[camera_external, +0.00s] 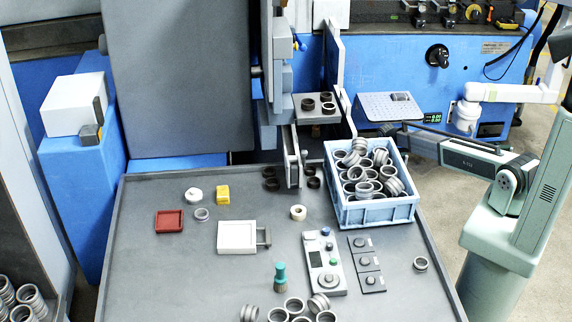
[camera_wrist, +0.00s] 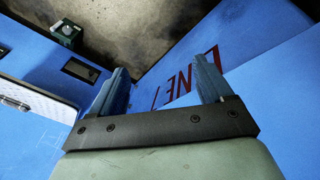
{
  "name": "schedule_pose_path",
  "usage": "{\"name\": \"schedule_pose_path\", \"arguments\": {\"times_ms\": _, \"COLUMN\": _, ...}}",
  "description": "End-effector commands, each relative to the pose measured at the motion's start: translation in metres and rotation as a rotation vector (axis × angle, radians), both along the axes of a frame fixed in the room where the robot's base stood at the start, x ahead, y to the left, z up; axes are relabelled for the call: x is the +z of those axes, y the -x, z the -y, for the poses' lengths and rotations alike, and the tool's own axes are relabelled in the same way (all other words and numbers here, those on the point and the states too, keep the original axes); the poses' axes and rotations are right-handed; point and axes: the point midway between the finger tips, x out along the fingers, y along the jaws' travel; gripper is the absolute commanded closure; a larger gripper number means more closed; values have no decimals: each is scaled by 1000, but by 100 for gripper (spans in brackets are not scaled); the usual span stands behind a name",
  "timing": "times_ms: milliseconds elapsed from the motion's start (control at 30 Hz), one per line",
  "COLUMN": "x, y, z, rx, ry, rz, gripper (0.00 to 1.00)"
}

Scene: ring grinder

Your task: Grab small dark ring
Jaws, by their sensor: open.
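Several small dark rings show in the external view. Some lie on a small grey shelf (camera_external: 317,117) at the machine: one dark ring (camera_external: 307,104) at left and others at right. More dark rings (camera_external: 270,184) sit on the table below, on both sides of the upright grey part. My gripper (camera_wrist: 160,66) is open and empty in the wrist view, its two fingers apart over blue surfaces with red lettering. No ring shows between the fingers. I cannot make out the fingers clearly in the external view.
A blue crate (camera_external: 378,214) full of grey rings stands at the table's right. A perforated plate (camera_external: 385,112) is behind it. A red tray (camera_external: 169,222), white box (camera_external: 237,238), control panel (camera_external: 323,264) and loose grey rings (camera_external: 294,306) occupy the table (camera_external: 160,285). Its front left is clear.

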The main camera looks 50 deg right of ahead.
Motion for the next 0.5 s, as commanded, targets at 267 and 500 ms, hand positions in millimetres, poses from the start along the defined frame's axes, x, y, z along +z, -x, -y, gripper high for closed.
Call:
{"name": "schedule_pose_path", "arguments": {"times_ms": 267, "x": 113, "y": -5, "z": -18, "rx": 118, "ry": 32, "rz": 59, "gripper": 21}}
{"name": "schedule_pose_path", "arguments": {"times_ms": 500, "x": 190, "y": -7, "z": -40, "rx": 216, "ry": 27, "rz": 93, "gripper": 21}}
